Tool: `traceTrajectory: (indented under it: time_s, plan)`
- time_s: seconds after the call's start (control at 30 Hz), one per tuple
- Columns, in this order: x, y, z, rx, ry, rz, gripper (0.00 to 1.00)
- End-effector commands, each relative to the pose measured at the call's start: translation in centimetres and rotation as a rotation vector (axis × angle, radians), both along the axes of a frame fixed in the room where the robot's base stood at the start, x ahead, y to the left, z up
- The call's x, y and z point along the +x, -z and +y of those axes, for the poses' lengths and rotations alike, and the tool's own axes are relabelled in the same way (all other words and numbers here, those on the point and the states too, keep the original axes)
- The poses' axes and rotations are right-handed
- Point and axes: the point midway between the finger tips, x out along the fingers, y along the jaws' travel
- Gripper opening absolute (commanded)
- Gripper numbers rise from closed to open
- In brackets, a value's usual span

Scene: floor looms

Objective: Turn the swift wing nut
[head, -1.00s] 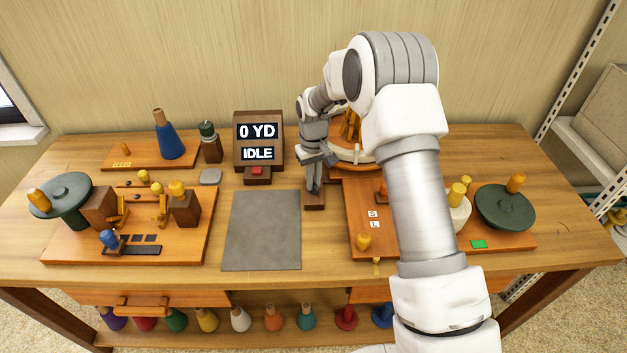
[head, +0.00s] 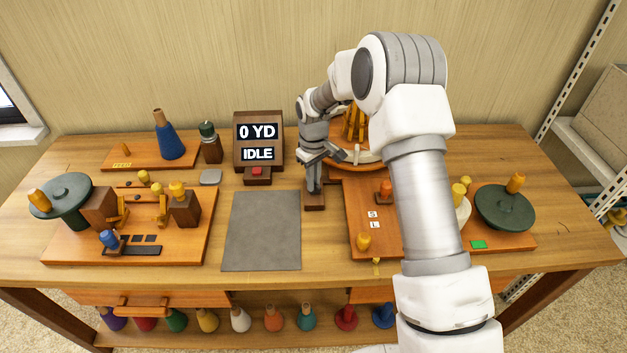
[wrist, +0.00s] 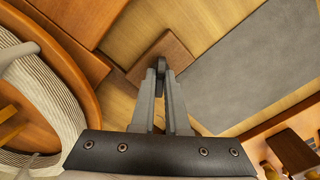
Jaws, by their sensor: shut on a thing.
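My gripper (head: 314,186) points down at a small brown wooden block (head: 315,205) on the bench, just right of the grey mat. In the wrist view its two fingers (wrist: 161,80) converge on a small dark grey piece (wrist: 160,64), seemingly the wing nut, above the brown block (wrist: 178,48). The fingers are shut on it and hide most of its shape. The swift (head: 352,125), with orange pegs and a pale yarn ring, stands behind my arm and is partly hidden. Its yarn (wrist: 45,95) fills the left of the wrist view.
The grey mat (head: 262,230) is bare. A counter (head: 258,140) reads "0 YD" and "IDLE", with a red button below. An orange board (head: 370,225) with yellow knobs and a green disc (head: 504,207) lies right. A winder board (head: 70,245) lies left.

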Motion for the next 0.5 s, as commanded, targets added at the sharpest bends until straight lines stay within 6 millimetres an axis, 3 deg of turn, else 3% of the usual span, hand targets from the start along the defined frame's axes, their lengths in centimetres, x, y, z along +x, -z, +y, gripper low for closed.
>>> traceTrajectory:
  time_s: [0.07, 0.1, 0.27, 0.5]
  plan:
    - [0.02, -0.03, -0.02, -0.001, 0.001, -0.001, 0.0]
    - [0.02, -0.04, -0.02, -0.001, 0.001, -0.001, 0.14]
    - [0.02, -0.03, -0.02, -0.001, 0.001, -0.001, 0.42]
    - [0.01, -0.02, 0.0, 0.0, 0.001, 0.0, 0.42]
